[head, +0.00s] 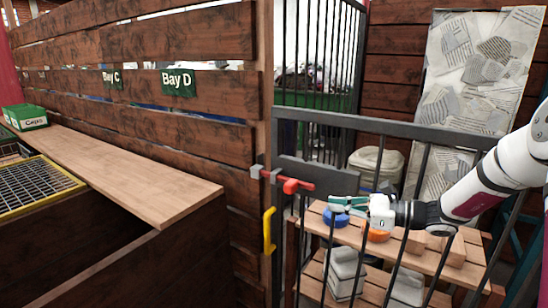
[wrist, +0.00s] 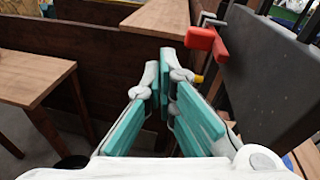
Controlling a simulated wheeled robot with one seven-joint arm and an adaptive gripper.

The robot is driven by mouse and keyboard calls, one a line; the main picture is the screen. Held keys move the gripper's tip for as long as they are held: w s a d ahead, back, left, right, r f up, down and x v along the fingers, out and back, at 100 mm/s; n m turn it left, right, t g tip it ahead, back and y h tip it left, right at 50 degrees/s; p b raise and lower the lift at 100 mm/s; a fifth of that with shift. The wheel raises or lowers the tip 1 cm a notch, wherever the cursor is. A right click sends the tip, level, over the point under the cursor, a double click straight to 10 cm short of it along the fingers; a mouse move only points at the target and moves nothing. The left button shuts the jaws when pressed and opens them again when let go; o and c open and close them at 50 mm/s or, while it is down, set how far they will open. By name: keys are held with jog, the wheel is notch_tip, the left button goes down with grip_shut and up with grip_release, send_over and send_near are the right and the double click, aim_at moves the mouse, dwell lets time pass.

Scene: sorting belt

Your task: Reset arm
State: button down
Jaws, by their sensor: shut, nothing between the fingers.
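My white arm reaches in from the right in the head view. My gripper (head: 334,209) has teal fingers and is at the left end of the arm, in front of the barred metal gate. In the wrist view my gripper (wrist: 165,70) has its fingertips together with nothing between them. A red latch handle (head: 292,185) is on the gate a little left of and above my gripper. The latch (wrist: 206,40) also shows in the wrist view, just right of the fingertips and apart from them.
The dark metal gate (head: 318,178) stands beside my arm, with a yellow handle (head: 268,231) on the post to its left. Behind its bars is a wooden shelf (head: 405,250) with blue and orange items. A wooden counter (head: 130,180) runs along the left under the Bay D sign (head: 178,83).

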jog(key=s+a+r+n+g+h, duration=0.35)
jog(key=s+n, duration=0.25)
jog(key=s, duration=0.3)
jog(key=s+a+r+n+g+h, duration=0.25)
jog(key=s+a+n, duration=0.25)
jog(key=s, duration=0.4)
jog(key=s+d+r+n+t+h, duration=0.1)
jog(key=s+d+n+h, duration=0.3)
jog(key=s, duration=0.5)
jog(key=s+d+r+n+t+h, duration=0.1)
jog(key=s+d+n+h, duration=0.3)
jog(key=s+n, duration=0.3)
jog(key=s, duration=0.2)
jog(key=shift+s+r+h, duration=0.3)
jog(key=shift+s+r, duration=0.05)
